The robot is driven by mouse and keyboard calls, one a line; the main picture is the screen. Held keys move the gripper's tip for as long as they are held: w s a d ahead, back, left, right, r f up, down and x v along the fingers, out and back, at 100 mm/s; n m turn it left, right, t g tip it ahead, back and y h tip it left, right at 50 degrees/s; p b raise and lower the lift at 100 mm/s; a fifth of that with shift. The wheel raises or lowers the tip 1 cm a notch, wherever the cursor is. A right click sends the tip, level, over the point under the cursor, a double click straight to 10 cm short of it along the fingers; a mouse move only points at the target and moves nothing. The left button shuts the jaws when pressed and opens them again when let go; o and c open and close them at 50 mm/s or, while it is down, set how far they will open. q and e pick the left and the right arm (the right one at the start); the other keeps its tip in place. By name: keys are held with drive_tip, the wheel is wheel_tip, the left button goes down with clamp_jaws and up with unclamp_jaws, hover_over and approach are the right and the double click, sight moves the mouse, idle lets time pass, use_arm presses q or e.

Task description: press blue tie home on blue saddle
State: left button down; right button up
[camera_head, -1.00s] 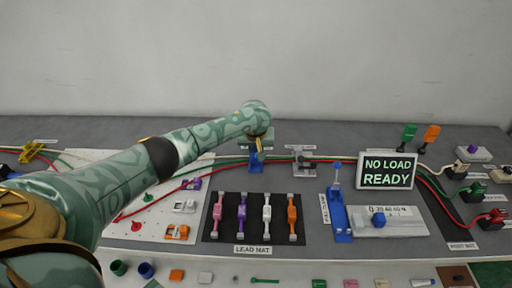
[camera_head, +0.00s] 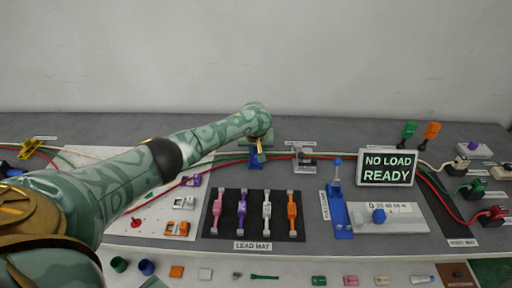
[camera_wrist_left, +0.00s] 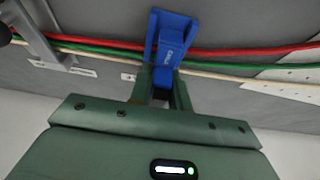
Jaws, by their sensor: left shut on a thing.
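The blue saddle (camera_head: 256,162) stands on the bench at the back middle, on the line of red, green and cream wires. In the left wrist view the blue saddle (camera_wrist_left: 153,38) shows as a blue frame with the wires running into it from both sides. The blue tie (camera_wrist_left: 168,48) is a lettered blue piece lying within that frame. My left gripper (camera_head: 260,149) is over the saddle, fingers pointing down. In the left wrist view its fingers (camera_wrist_left: 163,88) are shut on the near end of the blue tie. I cannot tell how deep the tie sits. My right gripper is out of view.
A grey wire clamp (camera_head: 303,157) stands just right of the saddle. A lead mat (camera_head: 252,236) with several coloured leads lies in front. A blue lever fixture (camera_head: 338,210) and a display reading NO LOAD READY (camera_head: 388,168) stand to the right.

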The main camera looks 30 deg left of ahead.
use_arm(q)
drive_tip(key=shift+f, duration=0.35)
drive_tip(key=c, duration=0.7)
unclamp_jaws()
drive_tip(key=shift+c, duration=0.2)
drive_tip(key=shift+r, duration=0.1)
drive_tip(key=shift+r+p, duration=3.3)
drive_tip(key=shift+r, duration=0.15)
